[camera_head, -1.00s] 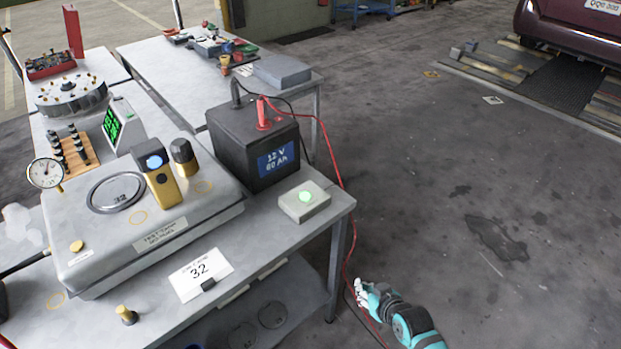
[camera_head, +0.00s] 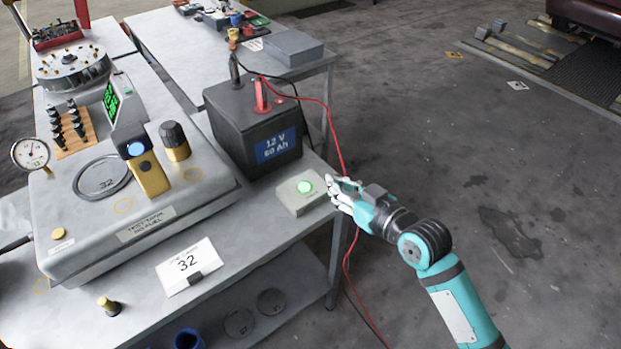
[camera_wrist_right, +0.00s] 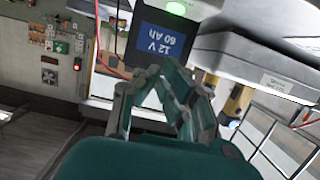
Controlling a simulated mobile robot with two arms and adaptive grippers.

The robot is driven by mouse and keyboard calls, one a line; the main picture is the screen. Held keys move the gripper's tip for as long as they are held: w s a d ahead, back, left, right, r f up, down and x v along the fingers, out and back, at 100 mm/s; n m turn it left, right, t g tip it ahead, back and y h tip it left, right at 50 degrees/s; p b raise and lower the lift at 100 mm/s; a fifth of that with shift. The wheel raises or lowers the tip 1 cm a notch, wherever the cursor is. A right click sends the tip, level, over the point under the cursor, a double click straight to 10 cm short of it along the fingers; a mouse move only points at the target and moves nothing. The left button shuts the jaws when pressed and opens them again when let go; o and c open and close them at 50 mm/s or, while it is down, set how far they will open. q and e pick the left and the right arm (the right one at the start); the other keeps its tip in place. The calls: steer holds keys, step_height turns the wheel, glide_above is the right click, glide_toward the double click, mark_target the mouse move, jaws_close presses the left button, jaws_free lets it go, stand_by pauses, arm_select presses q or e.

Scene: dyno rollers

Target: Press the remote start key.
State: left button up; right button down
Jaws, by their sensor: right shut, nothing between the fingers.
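A small grey box with a round, green-lit key (camera_head: 304,187) sits on the near right part of the grey workbench, in front of the black 12 V battery. The lit key also shows at the top of the right wrist view (camera_wrist_right: 176,8). My right gripper (camera_head: 331,187) is shut and empty. Its fingertips are just right of the box in the head view, close to its edge; whether they touch it I cannot tell. In the right wrist view, the fingers (camera_wrist_right: 165,75) reach up toward the battery label. My left gripper is not in view.
The black battery (camera_head: 250,130) with red and black cables stands behind the box. A grey test tank (camera_head: 140,215) with a yellow-black device (camera_head: 148,172) fills the bench's left. The red cable hangs past the bench's right edge.

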steer(key=p, duration=0.2)
glide_above(310, 191)
step_height(310, 191, down, 2)
steer(key=shift+w+a+f, duration=0.1)
step_height(310, 191, down, 3)
steer(key=shift+r, duration=0.1)
steer(key=shift+f, duration=0.65)
